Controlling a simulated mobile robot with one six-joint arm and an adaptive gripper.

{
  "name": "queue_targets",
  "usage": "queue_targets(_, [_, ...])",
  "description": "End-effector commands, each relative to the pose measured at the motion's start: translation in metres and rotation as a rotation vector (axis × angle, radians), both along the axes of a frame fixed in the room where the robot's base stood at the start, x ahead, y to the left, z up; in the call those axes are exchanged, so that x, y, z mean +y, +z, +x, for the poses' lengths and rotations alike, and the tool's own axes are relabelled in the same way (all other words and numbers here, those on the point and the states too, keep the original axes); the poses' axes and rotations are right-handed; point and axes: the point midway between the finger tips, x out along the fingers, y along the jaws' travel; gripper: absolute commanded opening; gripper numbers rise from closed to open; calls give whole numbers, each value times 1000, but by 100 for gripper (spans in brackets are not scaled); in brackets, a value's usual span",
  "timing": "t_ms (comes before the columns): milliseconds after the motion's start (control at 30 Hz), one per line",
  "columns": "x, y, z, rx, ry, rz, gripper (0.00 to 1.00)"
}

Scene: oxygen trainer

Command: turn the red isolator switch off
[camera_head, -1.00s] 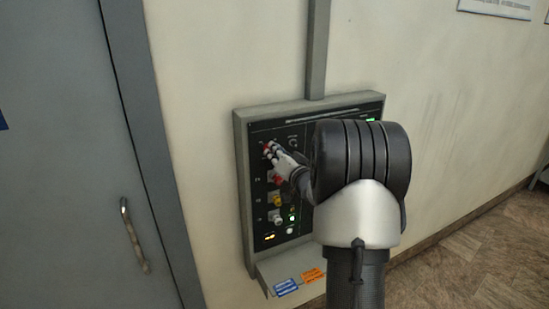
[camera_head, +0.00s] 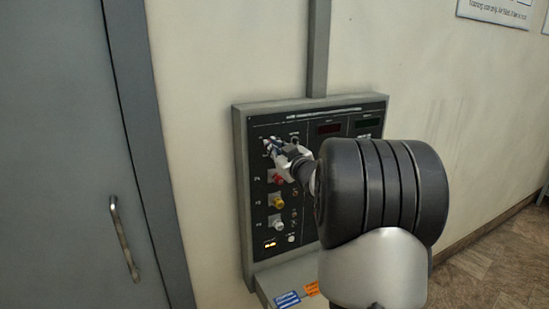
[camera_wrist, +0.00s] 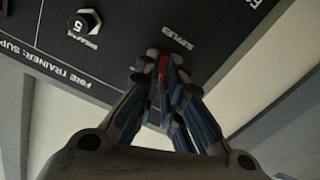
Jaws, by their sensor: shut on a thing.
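The red isolator switch (camera_wrist: 163,62) shows as a small red piece between my fingertips in the wrist view, under the panel lettering. My gripper (camera_wrist: 160,68) is shut on it, and the fingers hide most of it. In the head view my gripper (camera_head: 271,146) is at the upper left of the dark control panel (camera_head: 345,112). The exact angle of the switch cannot be told.
Below my gripper on the panel are a red knob (camera_head: 275,179), a yellow knob (camera_head: 276,202) and a white knob (camera_head: 275,220). A black knob (camera_wrist: 84,22) is beside the gripper in the wrist view. A grey door (camera_head: 60,150) stands left. A ledge with blue (camera_head: 287,299) and orange tags is below.

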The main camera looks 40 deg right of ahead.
Motion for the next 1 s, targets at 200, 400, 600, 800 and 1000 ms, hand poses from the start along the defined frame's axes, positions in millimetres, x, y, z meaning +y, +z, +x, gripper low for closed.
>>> queue_targets(200, [1,-3,0,43,-1,-183,0])
queue_targets(400, [1,-2,0,74,1,-316,0])
queue_targets(600, [1,-2,0,96,-1,-402,0])
queue_targets(800, [2,-1,0,107,0,-443,0])
queue_targets(1000, [2,-1,0,109,0,-454,0])
